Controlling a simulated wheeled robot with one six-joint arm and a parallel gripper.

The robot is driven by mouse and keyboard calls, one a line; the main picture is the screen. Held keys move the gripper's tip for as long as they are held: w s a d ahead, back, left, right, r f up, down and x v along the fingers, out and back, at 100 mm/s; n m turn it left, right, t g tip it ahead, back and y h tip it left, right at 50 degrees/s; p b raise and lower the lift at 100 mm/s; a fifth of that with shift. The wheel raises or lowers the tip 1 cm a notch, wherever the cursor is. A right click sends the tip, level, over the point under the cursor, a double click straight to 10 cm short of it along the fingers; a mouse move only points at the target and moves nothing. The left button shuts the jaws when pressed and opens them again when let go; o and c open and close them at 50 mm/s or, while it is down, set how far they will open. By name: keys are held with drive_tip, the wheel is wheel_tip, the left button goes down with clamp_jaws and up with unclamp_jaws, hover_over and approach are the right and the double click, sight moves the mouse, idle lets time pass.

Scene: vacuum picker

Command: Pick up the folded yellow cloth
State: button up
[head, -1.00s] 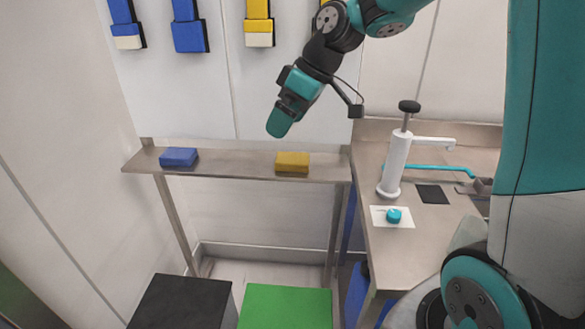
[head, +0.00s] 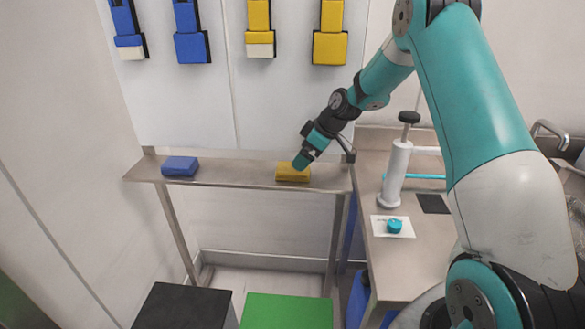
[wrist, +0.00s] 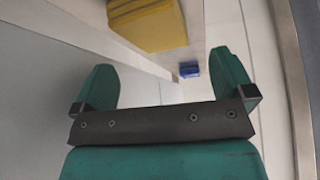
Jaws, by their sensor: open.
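The folded yellow cloth (head: 288,175) lies on the right part of the narrow metal shelf (head: 228,174). My gripper (head: 300,163) shows right at the cloth in the head view and covers part of its right side. In the wrist view the two green fingers (wrist: 165,77) are spread wide with nothing between them. The yellow cloth (wrist: 150,22) shows there at the top, beyond the fingertips and outside the gap. I cannot tell from the head view whether the gripper touches it.
A folded blue cloth (head: 180,166) lies on the shelf's left part. A counter on the right carries a white pump dispenser (head: 395,172) and a teal cap (head: 394,226) on a white card. A black box (head: 182,308) and a green box (head: 287,311) stand below.

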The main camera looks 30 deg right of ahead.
sight(293, 171)
drive_tip(key=shift+p+x, duration=1.3)
drive_tip(key=shift+x, duration=1.65)
drive_tip(key=shift+w+d, duration=0.15)
drive_tip(key=shift+w, duration=0.05)
drive_tip(key=c, duration=0.9)
